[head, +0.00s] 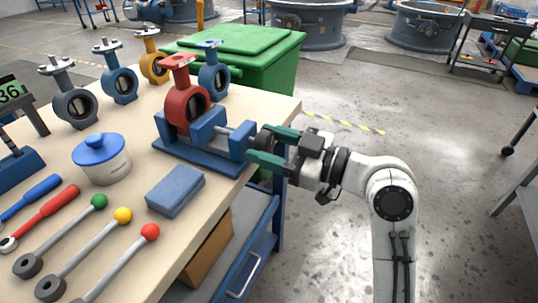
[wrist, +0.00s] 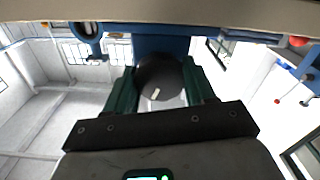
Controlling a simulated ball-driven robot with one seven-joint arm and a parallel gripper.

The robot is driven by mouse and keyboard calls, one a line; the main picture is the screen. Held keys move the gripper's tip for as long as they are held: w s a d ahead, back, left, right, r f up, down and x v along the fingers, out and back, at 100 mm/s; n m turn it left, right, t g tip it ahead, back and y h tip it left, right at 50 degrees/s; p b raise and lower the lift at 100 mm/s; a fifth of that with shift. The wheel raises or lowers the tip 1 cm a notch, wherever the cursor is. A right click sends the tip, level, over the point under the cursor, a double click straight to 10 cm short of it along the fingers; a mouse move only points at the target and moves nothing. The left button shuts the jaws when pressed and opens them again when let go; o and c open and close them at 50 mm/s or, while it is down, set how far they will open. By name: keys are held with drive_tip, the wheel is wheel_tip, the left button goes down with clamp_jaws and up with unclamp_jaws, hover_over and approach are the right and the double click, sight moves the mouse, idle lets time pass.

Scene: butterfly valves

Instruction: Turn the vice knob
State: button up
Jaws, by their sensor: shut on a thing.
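The blue vice (head: 210,160) stands at the right edge of the workbench and has a red butterfly valve (head: 185,97) upright between its jaws. Its screw runs right to a dark round vice knob (head: 266,139) past the bench edge. My gripper (head: 259,146) reaches in from the right, with one green finger on each side of the knob. In the wrist view the dark knob (wrist: 162,79), with a pale mark on its face, sits between the fingers of my gripper (wrist: 159,84). My gripper is shut on it. The fingers partly hide the knob in the head view.
Several valves stand along the bench (head: 135,130) back. A blue block (head: 175,191), a blue-lidded pot (head: 101,160) and colour-tipped levers (head: 122,260) lie nearer. A green bin (head: 270,60) stands behind the bench.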

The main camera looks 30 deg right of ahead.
drive_tip(key=shift+f+n+b, duration=0.25)
drive_tip(key=shift+n+b, duration=0.25)
drive_tip(key=shift+n, duration=0.2)
drive_tip(key=o, duration=1)
drive_tip(key=shift+r, duration=0.2)
drive_tip(key=shift+o, duration=0.2)
drive_tip(key=shift+s, duration=0.1)
drive_tip(key=p+v, duration=0.2)
drive_tip(key=v, duration=0.8)
drive_tip(key=shift+s+d, duration=0.2)
drive_tip(key=shift+s, duration=0.05)
